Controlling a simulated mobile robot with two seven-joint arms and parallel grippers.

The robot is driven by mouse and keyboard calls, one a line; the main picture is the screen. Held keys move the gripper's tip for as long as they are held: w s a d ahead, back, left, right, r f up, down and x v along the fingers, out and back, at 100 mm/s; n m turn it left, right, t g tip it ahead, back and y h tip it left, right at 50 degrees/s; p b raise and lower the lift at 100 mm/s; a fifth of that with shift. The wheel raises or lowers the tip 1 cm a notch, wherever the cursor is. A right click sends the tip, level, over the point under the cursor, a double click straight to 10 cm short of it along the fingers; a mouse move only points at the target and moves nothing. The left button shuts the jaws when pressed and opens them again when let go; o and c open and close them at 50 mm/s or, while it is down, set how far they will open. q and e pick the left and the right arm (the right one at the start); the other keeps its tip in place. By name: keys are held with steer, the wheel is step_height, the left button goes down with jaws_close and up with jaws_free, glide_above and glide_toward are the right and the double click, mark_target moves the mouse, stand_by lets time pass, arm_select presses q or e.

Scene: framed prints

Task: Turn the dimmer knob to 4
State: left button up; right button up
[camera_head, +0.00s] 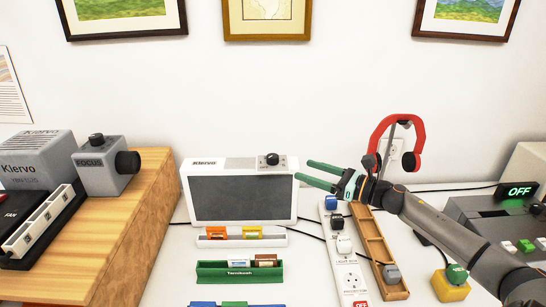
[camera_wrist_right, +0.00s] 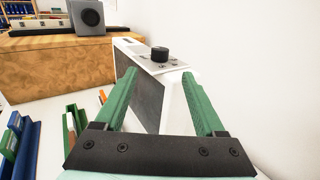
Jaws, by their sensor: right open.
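A black knob (camera_head: 271,159) sits on a dial plate at the top right of a white Kiervo box (camera_head: 188,196) with a dark front panel. The knob also shows in the right wrist view (camera_wrist_right: 159,54), upright on the box's top; its setting is too small to read. My right gripper (camera_head: 303,172) has green fingers, open and empty, to the right of the box and pointing left toward it. In the right wrist view my right gripper (camera_wrist_right: 160,76) has its fingers apart, with the knob beyond the tips and between them. My left gripper is not in view.
A wooden block (camera_head: 140,225) with a grey FOCUS device (camera_head: 100,170) stands at left. Small coloured racks (camera_head: 240,270) lie before the box. A power strip (camera_head: 340,250), wooden tray (camera_head: 378,245) and red headphones on a stand (camera_head: 375,132) are near my right arm.

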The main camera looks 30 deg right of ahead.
mark_target(278, 161)
steer(key=shift+p+x, duration=0.95)
steer(key=shift+x, duration=4.95)
jaws_close()
